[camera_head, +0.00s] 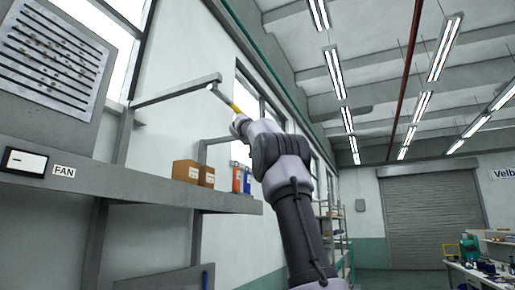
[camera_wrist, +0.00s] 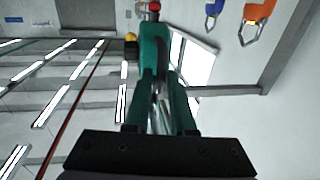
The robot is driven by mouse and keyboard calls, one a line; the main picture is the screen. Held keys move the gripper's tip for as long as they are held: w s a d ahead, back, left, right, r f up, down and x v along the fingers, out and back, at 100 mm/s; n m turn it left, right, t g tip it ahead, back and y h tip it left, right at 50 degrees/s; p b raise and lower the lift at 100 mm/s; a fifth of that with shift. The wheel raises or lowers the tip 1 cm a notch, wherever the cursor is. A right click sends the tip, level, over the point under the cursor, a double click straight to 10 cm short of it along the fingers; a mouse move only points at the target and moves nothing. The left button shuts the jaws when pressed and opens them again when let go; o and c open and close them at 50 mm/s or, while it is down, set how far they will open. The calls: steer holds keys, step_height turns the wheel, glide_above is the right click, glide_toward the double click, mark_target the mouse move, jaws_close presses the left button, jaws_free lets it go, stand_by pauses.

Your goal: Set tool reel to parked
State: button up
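I cannot say for sure which part is the tool reel. In the head view a grey bracket arm (camera_head: 178,90) juts out from the wall. A thin pale rod with a yellow part (camera_head: 235,107) runs from near its end down to the end of my arm. My gripper's fingertips are too small to make out there. In the wrist view, long teal parts (camera_wrist: 148,75) with a shiny metal piece (camera_wrist: 162,100) between them stand beyond the black mount. A red knob (camera_wrist: 154,6) and a yellow-black part (camera_wrist: 131,46) show near their far end. Any grasp is unclear.
A grey ledge (camera_head: 120,185) with a FAN label (camera_head: 64,171) runs along the wall. A roller door (camera_head: 430,220) and workbench (camera_head: 480,275) are at right.

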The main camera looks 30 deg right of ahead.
steer(key=shift+o, duration=0.9)
steer(key=shift+d, duration=0.15)
steer(key=v, duration=1.1)
steer(key=shift+w+f, duration=0.1)
